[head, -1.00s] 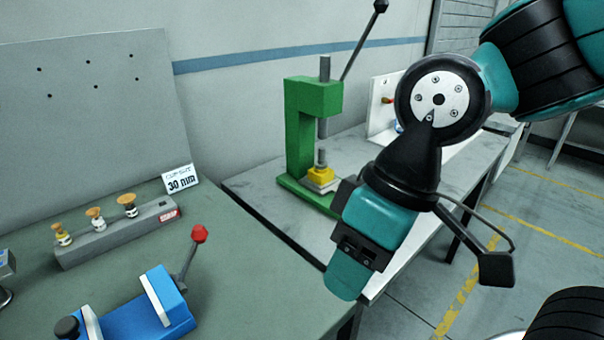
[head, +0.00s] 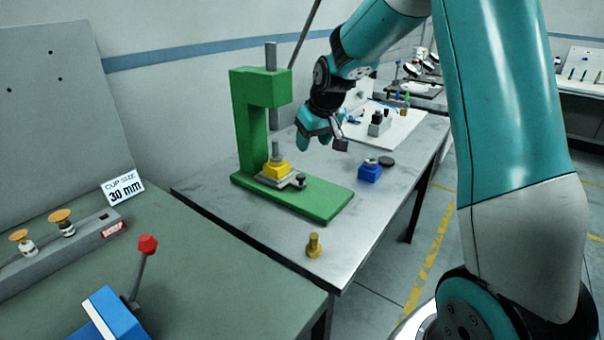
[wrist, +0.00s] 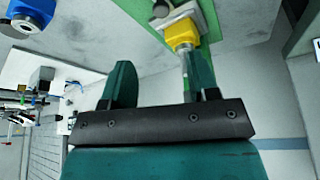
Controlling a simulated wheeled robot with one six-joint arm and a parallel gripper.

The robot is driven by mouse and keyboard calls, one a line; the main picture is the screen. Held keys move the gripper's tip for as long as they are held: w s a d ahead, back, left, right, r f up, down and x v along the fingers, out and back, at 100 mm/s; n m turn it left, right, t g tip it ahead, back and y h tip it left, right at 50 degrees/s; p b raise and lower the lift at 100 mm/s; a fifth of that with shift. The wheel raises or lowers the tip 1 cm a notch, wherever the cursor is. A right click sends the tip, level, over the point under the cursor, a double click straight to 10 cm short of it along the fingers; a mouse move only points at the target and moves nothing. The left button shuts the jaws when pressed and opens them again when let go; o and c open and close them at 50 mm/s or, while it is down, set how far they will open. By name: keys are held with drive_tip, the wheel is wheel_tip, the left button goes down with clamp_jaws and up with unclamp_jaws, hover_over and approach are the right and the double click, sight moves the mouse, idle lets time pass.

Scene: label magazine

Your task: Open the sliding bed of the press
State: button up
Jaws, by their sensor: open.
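The green press (head: 247,125) stands on the metal bench, with a grey ram above its base. Its sliding bed (head: 292,182) is a small grey plate on the green base, with a dark knob (head: 302,179) at its right end. A yellow block (head: 276,170) with a grey post sits on the bed. My gripper (head: 318,138) is open and empty, above the bench to the right of the press and apart from the knob. In the wrist view, my fingers (wrist: 160,82) are spread, and the yellow block (wrist: 182,36) shows beyond the right finger.
A brass piece (head: 314,246) stands near the bench's front edge. A blue block (head: 370,172) and a dark disc (head: 387,161) lie right of the press. The press lever (head: 304,35) rises behind. A red-knobbed clamp (head: 130,290) is on the green table.

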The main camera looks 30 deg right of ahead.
sight(302, 175)
drive_tip(key=p+x, duration=0.1)
drive_tip(key=x, duration=1.2)
drive_tip(key=shift+s, duration=0.1)
clamp_jaws()
